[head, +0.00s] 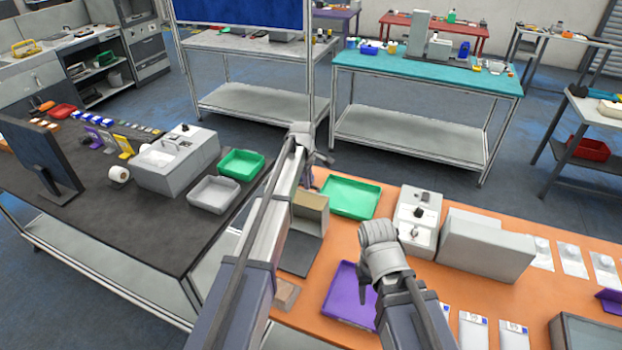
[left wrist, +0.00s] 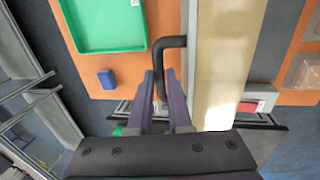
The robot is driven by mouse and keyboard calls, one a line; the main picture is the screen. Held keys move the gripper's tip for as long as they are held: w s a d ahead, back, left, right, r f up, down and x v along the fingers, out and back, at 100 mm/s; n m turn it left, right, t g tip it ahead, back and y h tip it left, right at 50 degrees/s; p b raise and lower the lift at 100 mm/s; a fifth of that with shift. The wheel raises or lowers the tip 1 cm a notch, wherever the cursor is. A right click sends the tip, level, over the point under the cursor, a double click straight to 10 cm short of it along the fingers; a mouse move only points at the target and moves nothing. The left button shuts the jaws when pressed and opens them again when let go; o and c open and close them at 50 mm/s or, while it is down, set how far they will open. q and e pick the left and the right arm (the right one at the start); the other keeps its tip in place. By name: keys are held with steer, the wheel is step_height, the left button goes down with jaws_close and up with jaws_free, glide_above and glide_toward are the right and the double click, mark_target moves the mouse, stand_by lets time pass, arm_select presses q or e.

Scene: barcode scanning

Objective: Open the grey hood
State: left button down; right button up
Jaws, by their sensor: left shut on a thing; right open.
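The hood (head: 310,214) stands just right of my left arm in the head view, partly hidden by it. It looks like a tan and brown box beside a dark grey flat surface. In the left wrist view the hood has a broad cream face (left wrist: 228,50) with a grey edge and a black bent handle (left wrist: 170,42). My left gripper (left wrist: 161,78) is shut on this handle; it also shows in the head view (head: 314,160) at the hood's far side. My right gripper (head: 378,258) is open above the orange table, near the purple tray; its fingers are mostly hidden.
A green tray (head: 350,196) lies behind the hood, with a small blue block (left wrist: 106,79) near it in the left wrist view. A purple tray (head: 349,296) lies in front. A grey-white machine (head: 486,249) stands on the right. The dark table (head: 110,215) is at left.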

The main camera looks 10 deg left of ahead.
arm_select(q)
steer(key=s, duration=0.1)
steer(key=s+r, duration=0.1)
steer(key=shift+s+a+p, duration=0.2)
steer(key=shift+s+p, duration=0.1)
steer(key=shift+s, duration=0.1)
steer(key=c, duration=1.1)
jaws_free()
steer(key=shift+w+f, duration=0.1)
steer(key=r+p, duration=0.2)
steer(key=s+r+p, duration=0.1)
steer(key=r+p, duration=0.4)
steer(key=shift+s+a+r+p, duration=0.2)
steer(key=shift+s+r+p, duration=0.1)
steer(key=shift+r, duration=0.1)
steer(key=shift+f, duration=0.1)
